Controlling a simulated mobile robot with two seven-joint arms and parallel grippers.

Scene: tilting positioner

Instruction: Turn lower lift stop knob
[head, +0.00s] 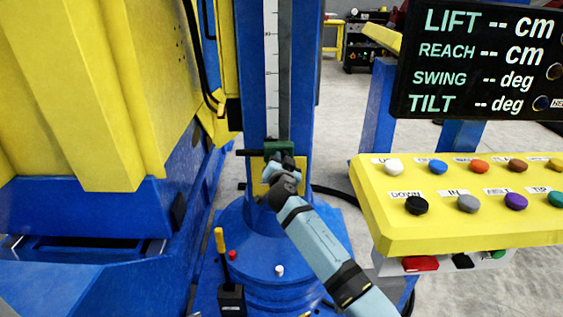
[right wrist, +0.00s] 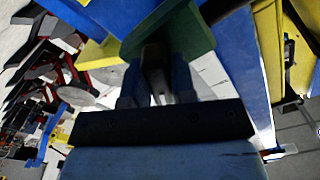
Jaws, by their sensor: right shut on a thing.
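The lower lift stop is a dark green block (head: 279,147) on the blue column, at the bottom of the white scale. It also shows in the right wrist view (right wrist: 185,35), just beyond my fingers. My right gripper (head: 276,167) is at the front of this block, its arm reaching up from the lower right. In the right wrist view the two blue fingers (right wrist: 157,85) are shut on a dark grey knob (right wrist: 155,72) below the green block. The fingers hide most of the knob in the head view. My left gripper is not in view.
A yellow control panel (head: 450,240) with several coloured buttons stands at the right, under a black display (head: 480,62) showing dashes. A large yellow and blue machine body (head: 90,80) is close on the left. A yellow-handled lever (head: 220,240) rises below the column.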

